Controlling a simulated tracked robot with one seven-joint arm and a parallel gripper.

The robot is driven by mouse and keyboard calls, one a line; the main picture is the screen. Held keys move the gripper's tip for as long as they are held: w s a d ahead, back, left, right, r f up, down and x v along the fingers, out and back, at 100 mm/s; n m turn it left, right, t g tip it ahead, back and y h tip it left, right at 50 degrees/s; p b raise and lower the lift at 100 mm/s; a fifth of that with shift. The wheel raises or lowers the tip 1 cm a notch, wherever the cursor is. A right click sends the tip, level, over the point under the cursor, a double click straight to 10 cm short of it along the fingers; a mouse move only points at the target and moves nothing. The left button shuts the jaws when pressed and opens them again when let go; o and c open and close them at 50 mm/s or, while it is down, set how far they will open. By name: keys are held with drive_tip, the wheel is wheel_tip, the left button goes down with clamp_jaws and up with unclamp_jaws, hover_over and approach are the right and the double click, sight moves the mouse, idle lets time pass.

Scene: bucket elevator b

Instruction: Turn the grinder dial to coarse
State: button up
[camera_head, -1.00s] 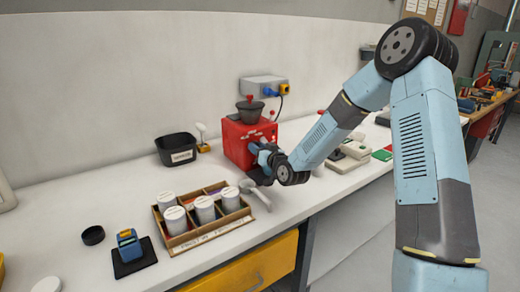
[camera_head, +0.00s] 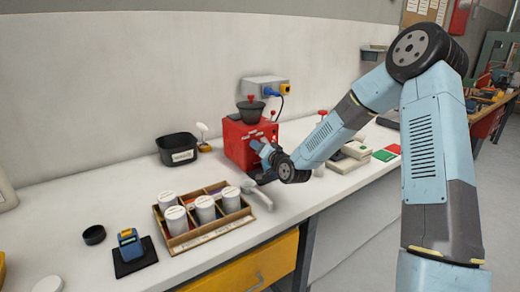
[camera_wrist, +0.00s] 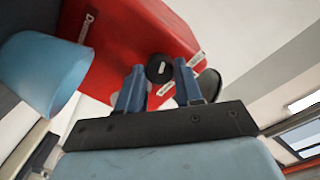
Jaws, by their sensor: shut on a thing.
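The grinder is a red box (camera_head: 237,151) with a dark hopper (camera_head: 251,111) on top, standing against the wall on the bench. In the wrist view its red front (camera_wrist: 135,40) fills the upper left. A round black dial (camera_wrist: 159,69) with a pale mark sits on that front, between my two blue fingers. My gripper (camera_wrist: 158,77) is shut on the dial, one finger on each side of it. In the head view my gripper (camera_head: 262,148) is at the front of the grinder, and my wrist hides the dial there.
A wooden tray (camera_head: 205,236) with several white-lidded canisters stands left of the grinder. A black bin (camera_head: 178,150) is behind it. A grey handle-like piece (camera_head: 262,203) lies near the bench edge. A grey scale-like device (camera_head: 348,160) and green and red pads (camera_head: 385,155) lie to the right.

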drive_tip(key=shift+w+d+f+m, duration=0.1)
drive_tip(key=shift+d+m, duration=0.05)
drive_tip(key=shift+m, duration=1.5)
drive_tip(key=shift+d+m, duration=0.1)
drive_tip(key=shift+m, duration=1.5)
drive_tip(key=shift+w+d+f+m, duration=0.1)
drive_tip(key=shift+d+m, duration=0.05)
drive_tip(key=shift+m, duration=1.5)
drive_tip(key=shift+s, duration=0.1)
drive_tip(key=o, duration=0.8)
drive_tip(key=shift+a, duration=0.15)
drive_tip(key=shift+c, duration=0.2)
drive_tip(key=v, duration=1.3)
drive_tip(key=shift+s+d, duration=0.2)
drive_tip(key=shift+d, duration=0.15)
